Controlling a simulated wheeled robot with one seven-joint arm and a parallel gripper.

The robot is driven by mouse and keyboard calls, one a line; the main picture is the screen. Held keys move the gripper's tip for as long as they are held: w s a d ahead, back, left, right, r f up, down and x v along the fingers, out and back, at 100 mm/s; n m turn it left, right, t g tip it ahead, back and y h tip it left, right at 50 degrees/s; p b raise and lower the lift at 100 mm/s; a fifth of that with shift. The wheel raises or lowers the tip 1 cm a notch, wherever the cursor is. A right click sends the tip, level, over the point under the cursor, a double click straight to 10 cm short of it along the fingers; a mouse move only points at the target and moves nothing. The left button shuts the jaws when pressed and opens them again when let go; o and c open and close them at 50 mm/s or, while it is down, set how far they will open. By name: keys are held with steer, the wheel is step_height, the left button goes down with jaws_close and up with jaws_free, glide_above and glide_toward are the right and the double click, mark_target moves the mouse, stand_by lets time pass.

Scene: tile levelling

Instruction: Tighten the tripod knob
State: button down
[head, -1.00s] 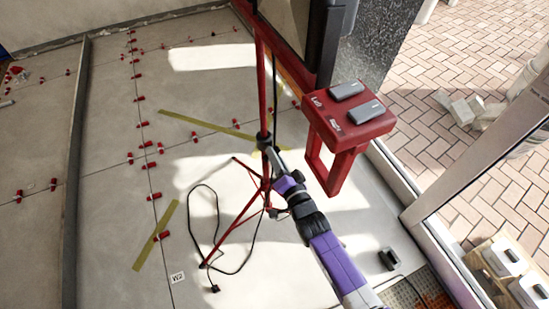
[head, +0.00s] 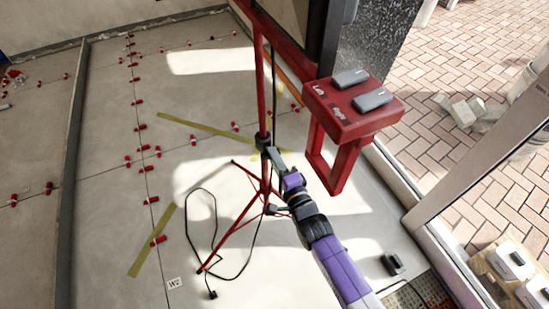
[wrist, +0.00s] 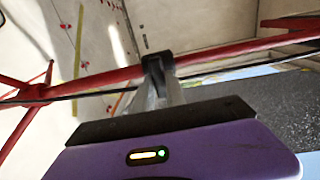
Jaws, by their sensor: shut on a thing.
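A red tripod (head: 260,88) stands upright on the tiled floor, with its legs spread low down. Its black knob (head: 262,139) sits at a collar on the pole, mostly covered by my gripper. My purple and black arm reaches up from the lower right, and my gripper (head: 270,151) is at this collar. In the wrist view the red pole (wrist: 100,80) runs across the picture. There the grey fingers of my gripper (wrist: 157,80) close together on the dark knob (wrist: 158,60), whose shape is largely hidden.
A red stand (head: 345,125) marked Left and Right holds two grey devices, close right of my arm. A dark panel (head: 325,40) is above. A black cable (head: 215,225) lies by the tripod legs. Red levelling clips (head: 158,241) dot the floor; open tile lies left.

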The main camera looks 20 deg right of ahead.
steer(key=shift+d, duration=0.1)
stand_by(0.3)
steer(key=c, duration=1.4)
jaws_free()
steer(key=shift+o, duration=0.2)
steer(key=s, duration=0.8)
steer(key=shift+p, duration=0.45)
